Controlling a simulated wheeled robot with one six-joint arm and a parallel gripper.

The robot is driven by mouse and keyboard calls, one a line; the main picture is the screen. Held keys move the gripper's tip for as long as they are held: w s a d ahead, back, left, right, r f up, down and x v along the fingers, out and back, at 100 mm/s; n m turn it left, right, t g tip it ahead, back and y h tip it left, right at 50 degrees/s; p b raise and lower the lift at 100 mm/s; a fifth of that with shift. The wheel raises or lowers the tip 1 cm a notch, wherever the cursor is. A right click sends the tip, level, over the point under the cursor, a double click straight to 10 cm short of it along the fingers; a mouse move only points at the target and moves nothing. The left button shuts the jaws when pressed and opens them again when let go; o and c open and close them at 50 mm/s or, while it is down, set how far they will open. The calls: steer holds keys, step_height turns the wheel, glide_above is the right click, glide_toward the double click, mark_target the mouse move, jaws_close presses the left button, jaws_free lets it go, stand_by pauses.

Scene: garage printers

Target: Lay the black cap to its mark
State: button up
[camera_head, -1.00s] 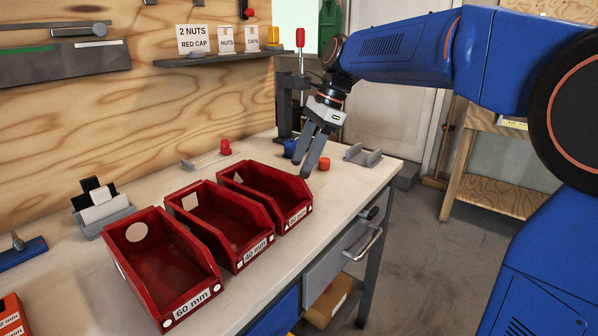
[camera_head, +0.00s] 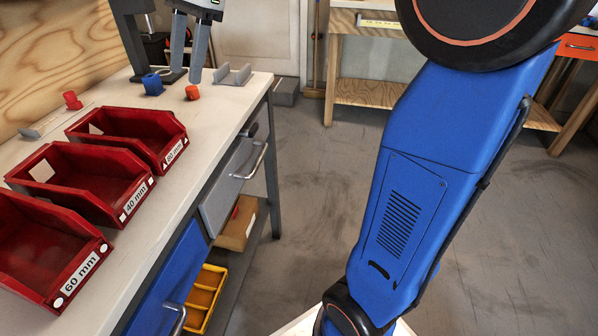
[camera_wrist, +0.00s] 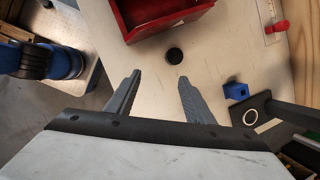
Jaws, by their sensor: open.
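The black cap (camera_wrist: 175,54) lies on the pale bench top in the wrist view, just off the edge of a red bin. I cannot make it out in the head view. My gripper (camera_wrist: 159,76) is open and empty, its fingers pointing down toward the bench, with the cap ahead of the fingertips in the wrist view. In the head view my gripper (camera_head: 181,80) shows at the top left, near a blue part (camera_head: 152,86) and an orange-red part (camera_head: 192,93). I cannot make out the cap's mark in either view.
Red bins labelled 60 mm (camera_head: 78,273), 40 mm (camera_head: 136,197) and another size (camera_head: 174,153) line the bench (camera_head: 190,180). A red part (camera_head: 72,100) stands behind them. A grey bracket (camera_head: 232,75) sits near the far end. A drawer handle (camera_head: 254,163) sticks out in front.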

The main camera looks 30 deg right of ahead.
steer(key=s+d+f+n+t+h, duration=0.1)
steer(key=s+d+f+n, duration=0.2)
steer(key=s, duration=0.4)
steer(key=s+d+f+n+t+h, duration=0.1)
steer(key=s+d+f+n, duration=0.3)
steer(key=s+d+f, duration=0.1)
steer(key=shift+s+d+f+t, duration=0.3)
steer(key=shift+s+f, duration=0.6)
steer(key=shift+s, duration=0.25)
steer(key=shift+o, duration=0.6)
steer(key=s+d+f+n+t+h, duration=0.1)
steer(key=s+d+f+n, duration=0.1)
steer(key=s+f, duration=0.3)
steer(key=s+d+f+n+t+h, duration=0.1)
steer(key=s+d+f+n, duration=0.2)
steer(key=s+f+n, duration=0.2)
step_height(320, 180, down, 3)
steer(key=shift+s+d+r, duration=0.1)
steer(key=shift+s+d, duration=0.2)
steer(key=shift+s, duration=0.3)
steer(key=c, duration=0.5)
steer(key=shift+w+d+n, duration=0.1)
steer(key=shift+n, duration=0.2)
steer(key=shift+c, duration=0.2)
